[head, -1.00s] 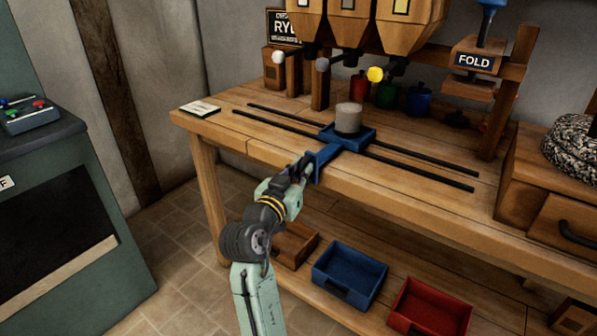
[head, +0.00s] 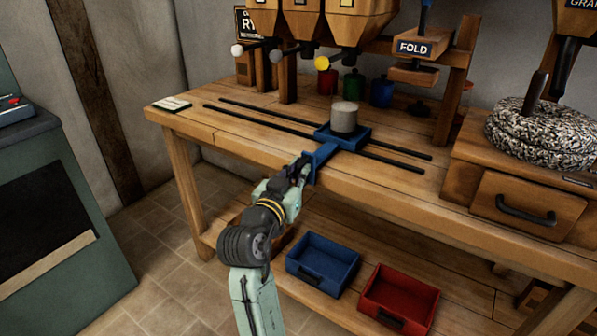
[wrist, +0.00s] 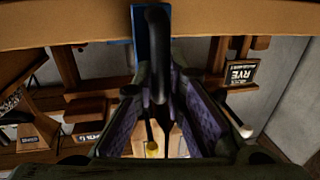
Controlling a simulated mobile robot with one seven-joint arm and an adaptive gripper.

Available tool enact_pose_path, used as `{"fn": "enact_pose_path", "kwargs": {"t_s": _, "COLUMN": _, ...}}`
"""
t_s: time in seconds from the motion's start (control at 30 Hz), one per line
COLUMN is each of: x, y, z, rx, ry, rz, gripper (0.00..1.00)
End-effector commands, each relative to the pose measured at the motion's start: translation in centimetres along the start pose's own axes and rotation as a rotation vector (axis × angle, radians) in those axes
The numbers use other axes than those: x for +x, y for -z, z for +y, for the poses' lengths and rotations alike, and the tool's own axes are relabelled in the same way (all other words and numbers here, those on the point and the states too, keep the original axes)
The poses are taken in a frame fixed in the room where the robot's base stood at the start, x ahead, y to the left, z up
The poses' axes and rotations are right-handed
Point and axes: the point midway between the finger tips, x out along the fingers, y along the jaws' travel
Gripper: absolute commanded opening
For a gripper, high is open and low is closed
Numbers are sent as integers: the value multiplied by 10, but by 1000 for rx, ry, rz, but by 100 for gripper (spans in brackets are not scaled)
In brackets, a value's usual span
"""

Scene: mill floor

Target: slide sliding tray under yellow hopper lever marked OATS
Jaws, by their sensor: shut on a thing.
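The blue sliding tray (head: 357,144) sits on two dark rails on the bench, with a grey cylindrical cup (head: 344,117) on it. Its blue handle (head: 318,160) reaches past the bench's front edge. My gripper (head: 302,170) is shut on the handle; in the wrist view a dark bar (wrist: 156,50) runs between the fingers. The yellow-knobbed lever (head: 322,63) hangs under the rightmost of the grouped hoppers (head: 352,22), behind and slightly left of the cup; its knob also shows in the wrist view (wrist: 151,147). I cannot read an OATS label.
A grey lever knob (head: 275,56) and a white one (head: 236,50) are left of the yellow. A FOLD press (head: 415,48) stands right. The rails (head: 400,164) are clear on both sides of the tray. Blue (head: 322,262) and red (head: 399,297) bins sit below.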

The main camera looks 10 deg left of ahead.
Motion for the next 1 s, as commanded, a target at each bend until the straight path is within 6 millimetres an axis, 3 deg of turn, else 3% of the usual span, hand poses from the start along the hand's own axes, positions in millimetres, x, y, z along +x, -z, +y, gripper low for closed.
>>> {"fn": "enact_pose_path", "kwargs": {"t_s": 0.27, "x": 0, "y": 0, "z": 0, "rx": 0, "ry": 1, "rz": 0, "gripper": 0}}
{"fn": "enact_pose_path", "kwargs": {"t_s": 0.3, "x": 0, "y": 0, "z": 0, "rx": 0, "ry": 1, "rz": 0, "gripper": 13}}
{"fn": "enact_pose_path", "kwargs": {"t_s": 0.6, "x": 0, "y": 0, "z": 0, "rx": 0, "ry": 1, "rz": 0, "gripper": 32}}
{"fn": "enact_pose_path", "kwargs": {"t_s": 0.87, "x": 0, "y": 0, "z": 0, "rx": 0, "ry": 0, "rz": 1, "gripper": 32}}
{"fn": "enact_pose_path", "kwargs": {"t_s": 1.0, "x": -10, "y": 0, "z": -1, "rx": 0, "ry": 3, "rz": 1, "gripper": 32}}
